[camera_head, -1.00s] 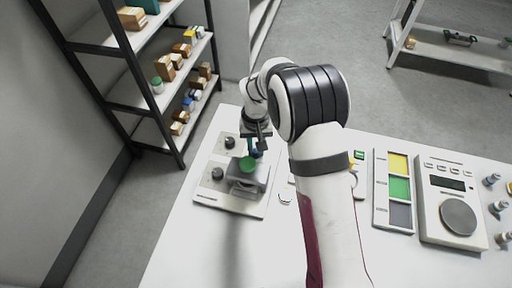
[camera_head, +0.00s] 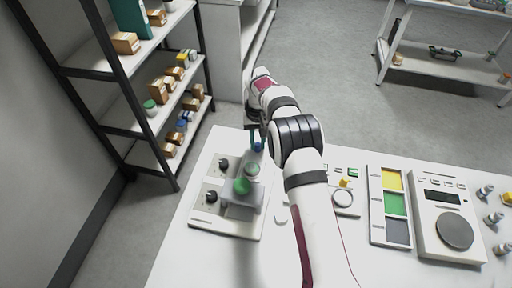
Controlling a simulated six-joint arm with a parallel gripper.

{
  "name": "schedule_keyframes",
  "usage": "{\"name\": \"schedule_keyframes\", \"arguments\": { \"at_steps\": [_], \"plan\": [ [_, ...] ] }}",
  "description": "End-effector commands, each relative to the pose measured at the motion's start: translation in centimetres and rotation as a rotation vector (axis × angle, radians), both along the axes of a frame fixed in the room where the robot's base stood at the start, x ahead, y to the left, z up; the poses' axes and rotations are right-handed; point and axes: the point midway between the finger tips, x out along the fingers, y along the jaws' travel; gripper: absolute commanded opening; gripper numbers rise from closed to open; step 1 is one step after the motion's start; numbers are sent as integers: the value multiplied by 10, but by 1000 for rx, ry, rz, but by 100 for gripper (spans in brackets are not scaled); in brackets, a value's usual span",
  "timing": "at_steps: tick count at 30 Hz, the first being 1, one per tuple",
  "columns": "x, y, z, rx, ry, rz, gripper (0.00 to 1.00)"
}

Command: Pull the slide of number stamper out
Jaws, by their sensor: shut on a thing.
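The number stamper (camera_head: 243,207) is a grey block with a green round top (camera_head: 241,186), on a white base board (camera_head: 212,223) at the left end of the table. Behind the green top, a grey slide with a pale green round part (camera_head: 251,169) sticks out from the block toward my gripper. My gripper (camera_head: 258,146), with blue fingertips, is at the far end of this slide, shut on it. The exact contact is small and blurred.
Two black knobs (camera_head: 211,196) sit on the board's left side. Right of my arm are a small device (camera_head: 343,199), a yellow-green-grey panel (camera_head: 376,205) and a scale (camera_head: 437,238).

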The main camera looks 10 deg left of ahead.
Motion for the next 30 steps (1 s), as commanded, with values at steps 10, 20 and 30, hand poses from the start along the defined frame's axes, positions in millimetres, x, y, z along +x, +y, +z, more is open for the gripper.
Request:
{"name": "schedule_keyframes", "arguments": {
  "at_steps": [10,20,30],
  "plan": [
    [3,-1,1,0,-12,4,49],
    [2,0,2,0,-9,3,54],
    [3,0,79,2,-15,3,54]
  ]
}}
